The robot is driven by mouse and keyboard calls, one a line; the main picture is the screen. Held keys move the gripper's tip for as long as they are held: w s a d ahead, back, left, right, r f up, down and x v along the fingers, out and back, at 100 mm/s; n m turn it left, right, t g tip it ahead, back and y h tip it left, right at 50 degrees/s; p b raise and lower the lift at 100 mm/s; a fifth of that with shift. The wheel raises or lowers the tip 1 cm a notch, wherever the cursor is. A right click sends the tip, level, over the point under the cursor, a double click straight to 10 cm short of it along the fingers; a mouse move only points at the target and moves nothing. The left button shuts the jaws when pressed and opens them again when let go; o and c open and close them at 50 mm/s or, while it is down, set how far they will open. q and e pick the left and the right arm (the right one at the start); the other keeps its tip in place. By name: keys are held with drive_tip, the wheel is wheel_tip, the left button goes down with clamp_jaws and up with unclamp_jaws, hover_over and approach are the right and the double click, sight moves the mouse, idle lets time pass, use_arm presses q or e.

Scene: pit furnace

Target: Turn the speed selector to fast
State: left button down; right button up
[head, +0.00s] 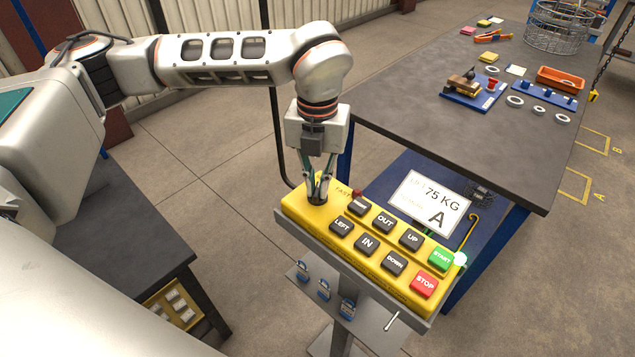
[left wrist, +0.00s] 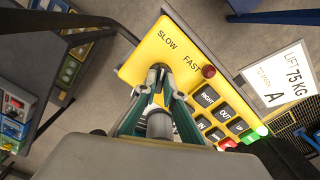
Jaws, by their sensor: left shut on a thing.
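The yellow control panel (head: 300,208) carries a dark speed selector knob (head: 317,200) at its left end. My left gripper (head: 318,185) comes down from above and is shut on the knob. In the left wrist view the words SLOW (left wrist: 167,41) and FAST (left wrist: 192,65) are printed on the panel beyond the fingertips. My left gripper also shows there (left wrist: 159,78), with its fingers around the knob. The fingers hide most of the knob, so I cannot tell which word it points at. My right gripper is not in view.
Dark buttons such as LEFT (head: 342,225), a green START (head: 441,258) and a red STOP (head: 424,284) sit right of the knob. A red lamp (left wrist: 208,71) is close to FAST. A white 75 KG sign (head: 430,202) stands behind the panel. A workbench (head: 400,115) lies beyond.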

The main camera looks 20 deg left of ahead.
use_arm(q)
drive_tip(key=shift+m, duration=1.2)
drive_tip(key=m, duration=0.2)
drive_tip(key=shift+m+b, duration=0.3)
drive_tip(key=m, duration=0.4)
drive_tip(key=shift+m, duration=1.4)
drive_tip(key=c, duration=2.1)
unclamp_jaws()
drive_tip(key=shift+c, duration=0.2)
